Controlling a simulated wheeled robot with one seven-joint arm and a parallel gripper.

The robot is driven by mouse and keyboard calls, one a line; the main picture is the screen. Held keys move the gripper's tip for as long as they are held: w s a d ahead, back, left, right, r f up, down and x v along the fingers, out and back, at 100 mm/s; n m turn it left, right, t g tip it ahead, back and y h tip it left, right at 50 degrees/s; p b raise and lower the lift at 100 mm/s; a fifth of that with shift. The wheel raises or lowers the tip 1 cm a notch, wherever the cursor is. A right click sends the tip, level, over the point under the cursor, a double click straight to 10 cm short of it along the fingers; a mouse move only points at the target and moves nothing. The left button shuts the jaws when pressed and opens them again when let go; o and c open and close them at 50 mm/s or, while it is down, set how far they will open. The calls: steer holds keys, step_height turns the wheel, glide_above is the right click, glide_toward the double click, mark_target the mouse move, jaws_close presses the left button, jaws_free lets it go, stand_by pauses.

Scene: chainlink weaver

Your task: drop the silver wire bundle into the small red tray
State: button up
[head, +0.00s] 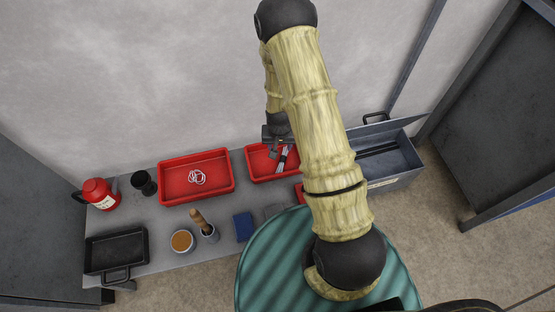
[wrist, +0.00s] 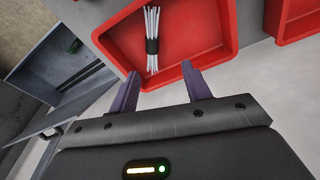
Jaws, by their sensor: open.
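The silver wire bundle (head: 282,160), pale thin strands with a dark band around the middle, is inside the small red tray (head: 257,171). The wrist view shows the bundle (wrist: 152,22) lying within the walls of the tray (wrist: 222,62), with one end near the wall closest to my gripper. My gripper (wrist: 160,72) is open and empty, its two fingertips apart over that near wall, and the bundle is beyond them, not touched. In the head view my gripper (head: 276,147) is above the tray, and my arm hides the tray's right part.
A larger red tray (head: 165,180) with pale rings stands left of the small one. A grey metal toolbox (head: 400,165) is open at the right.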

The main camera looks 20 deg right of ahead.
step_height(320, 180, up, 17)
steer(key=s+p, duration=0.2)
steer(key=p, duration=0.3)
steer(key=shift+s+a+p, duration=0.25)
steer(key=shift+a+p, duration=0.1)
steer(key=shift+r, duration=0.1)
stand_by(0.4)
steer(key=s+r+n, duration=0.3)
steer(key=s+r, duration=0.9)
steer(key=r, duration=0.4)
step_height(320, 180, up, 30)
steer(key=p, duration=3.1)
steer(key=shift+w+d+t, duration=0.25)
steer(key=shift+d+t, duration=0.15)
steer(key=shift+f, duration=0.1)
